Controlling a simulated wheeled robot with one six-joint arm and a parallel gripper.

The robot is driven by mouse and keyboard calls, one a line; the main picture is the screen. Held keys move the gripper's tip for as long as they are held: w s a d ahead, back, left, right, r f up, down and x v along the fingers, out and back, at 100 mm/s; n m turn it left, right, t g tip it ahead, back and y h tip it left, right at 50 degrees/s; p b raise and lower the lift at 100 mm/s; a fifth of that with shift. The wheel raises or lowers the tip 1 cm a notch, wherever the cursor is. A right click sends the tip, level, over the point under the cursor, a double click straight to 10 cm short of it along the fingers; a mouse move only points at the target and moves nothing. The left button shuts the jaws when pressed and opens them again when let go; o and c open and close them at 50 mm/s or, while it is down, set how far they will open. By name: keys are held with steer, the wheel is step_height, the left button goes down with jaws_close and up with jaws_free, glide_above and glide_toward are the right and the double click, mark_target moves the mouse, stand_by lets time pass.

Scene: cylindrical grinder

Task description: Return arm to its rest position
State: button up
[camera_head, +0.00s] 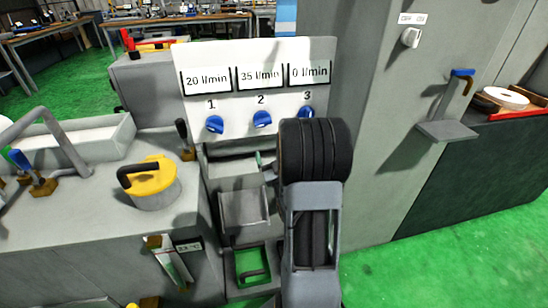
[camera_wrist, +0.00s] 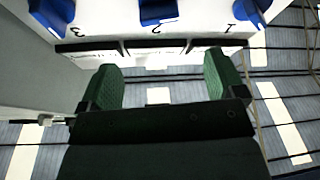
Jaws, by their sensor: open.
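My arm stands up in the right middle of the head view, in front of the valve panel (camera_head: 256,55). It partly covers the lower edge of blue knob 3 (camera_head: 306,111). My gripper (camera_wrist: 163,88) shows in the wrist view with its two green-padded fingers wide apart and nothing between them. In the head view the gripper is mostly hidden behind the arm. The wrist view shows the panel upside down, with knob 3 (camera_wrist: 52,12), knob 2 (camera_wrist: 158,11) and knob 1 (camera_wrist: 246,13) beyond the fingertips. The fingers appear apart from the knobs.
Blue knob 1 (camera_head: 214,124) and knob 2 (camera_head: 262,119) sit left of the arm. A yellow lid with a black handle (camera_head: 153,183) is on the machine at left. A grey cabinet (camera_head: 365,120) and small shelf (camera_head: 447,131) stand right. Green floor (camera_head: 440,265) is open at lower right.

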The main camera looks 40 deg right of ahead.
steer(key=shift+s+a+f, duration=0.15)
steer(key=shift+s, duration=0.25)
stand_by(0.3)
step_height(320, 180, down, 10)
steer(key=d+m+g+y, duration=0.1)
steer(key=d+m+g, duration=0.1)
steer(key=g, duration=0.6)
steer(key=s+a+r+g+y+p, duration=0.3)
steer(key=s+a+r+g+p, duration=0.3)
steer(key=a+r+p, duration=0.15)
steer(key=s+a+r+g+y+p, duration=0.3)
steer(key=s+a+r+g+p, duration=0.25)
steer(key=a+r, duration=0.3)
steer(key=s+a+r+n+t+p, duration=0.2)
steer(key=a+r+p, duration=0.5)
steer(key=r, duration=0.6)
steer(key=shift+a+r+n+y+p, duration=0.3)
steer(key=shift+a+r+n, duration=0.1)
steer(key=shift+a+n, duration=0.4)
